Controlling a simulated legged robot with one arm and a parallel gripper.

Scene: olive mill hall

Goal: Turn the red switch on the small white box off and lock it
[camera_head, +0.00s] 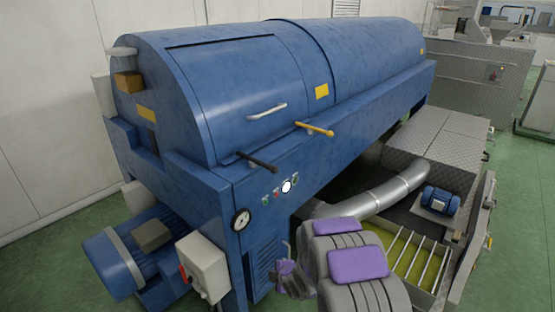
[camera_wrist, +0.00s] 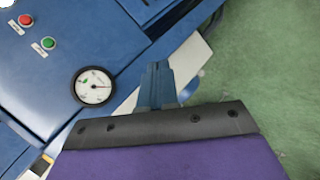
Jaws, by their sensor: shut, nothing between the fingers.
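The small white box (camera_head: 208,264) is mounted at the near left corner of the blue machine, below the round gauge. Its red switch (camera_head: 184,273) shows edge-on at the box's left side; its setting and any lock cannot be made out. My gripper (camera_head: 286,268) is right of the box and apart from it, in front of the machine's vented panel. In the wrist view my gripper (camera_wrist: 159,82) has its blue-grey fingers together and empty, right of the gauge. Pale surfaces show behind the fingers there; I cannot tell whether they are the box. The red switch is not visible there.
The gauge (camera_head: 241,219) and a row of buttons (camera_head: 280,190) are on the machine's front. A blue motor (camera_head: 127,255) lies left of the box. Black (camera_head: 257,162) and yellow (camera_head: 315,129) handles stick out above. A silver pipe (camera_head: 397,190) and grated pit lie right.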

